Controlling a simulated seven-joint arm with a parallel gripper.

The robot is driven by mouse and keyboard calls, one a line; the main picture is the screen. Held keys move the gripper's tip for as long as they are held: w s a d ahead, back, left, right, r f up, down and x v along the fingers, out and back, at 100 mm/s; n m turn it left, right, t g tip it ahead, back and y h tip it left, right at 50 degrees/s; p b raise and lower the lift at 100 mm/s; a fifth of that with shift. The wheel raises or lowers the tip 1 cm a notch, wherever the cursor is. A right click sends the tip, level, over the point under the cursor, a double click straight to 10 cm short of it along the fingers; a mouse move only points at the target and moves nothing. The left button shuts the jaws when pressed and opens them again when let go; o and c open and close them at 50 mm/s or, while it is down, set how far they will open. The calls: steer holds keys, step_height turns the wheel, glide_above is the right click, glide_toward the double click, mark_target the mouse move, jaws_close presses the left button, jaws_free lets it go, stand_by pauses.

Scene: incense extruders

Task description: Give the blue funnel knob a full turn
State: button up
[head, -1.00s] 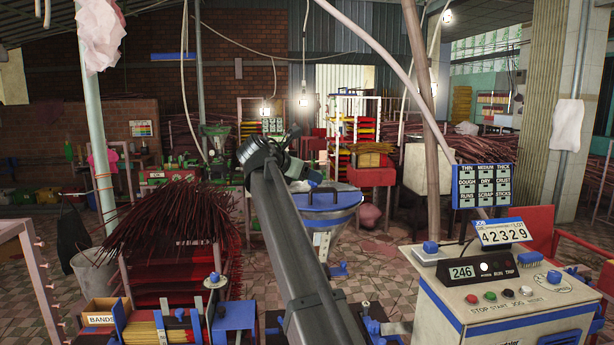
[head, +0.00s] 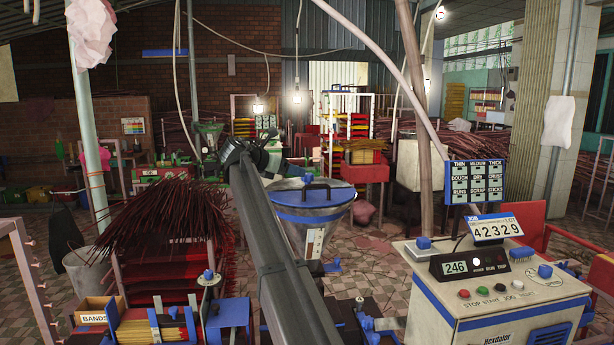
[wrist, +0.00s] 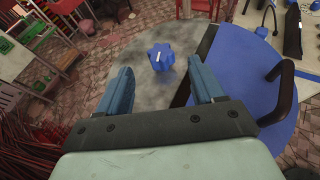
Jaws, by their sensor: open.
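The blue funnel knob (wrist: 160,57) shows in the wrist view, lobed, with a white mark on top. It sits on the grey part of the funnel's lid. My gripper (wrist: 161,72) is open, with one blue finger to each side of the knob's place in the picture. I see no finger touching it. In the head view the funnel (head: 290,218) stands beyond my arm, which hides part of its left side. My gripper (head: 262,152) is above its left rear there. A small blue spot on the lid there may be the knob.
A black handle (wrist: 285,92) stands on the lid's blue half (wrist: 240,68), right of my gripper. A control console (head: 500,290) is at the front right. Dark red incense sticks (head: 165,215) are piled at the left.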

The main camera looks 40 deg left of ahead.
mark_target(307, 174)
steer(key=x, duration=0.7)
steer(key=shift+w+d+f, duration=0.1)
steer(key=shift+w+f, duration=0.05)
steer(key=c, duration=1)
steer(key=shift+o, duration=0.2)
steer(key=shift+m+h, duration=0.3)
steer(key=shift+h, duration=0.1)
steer(key=shift+w+a+m+g+h, duration=0.1)
steer(key=shift+a+m+g+h, duration=0.15)
steer(key=shift+m+g+h, duration=0.5)
steer(key=shift+d+m+g+h, duration=0.15)
steer(key=shift+m+g+h, duration=1)
steer(key=shift+m+h, duration=0.85)
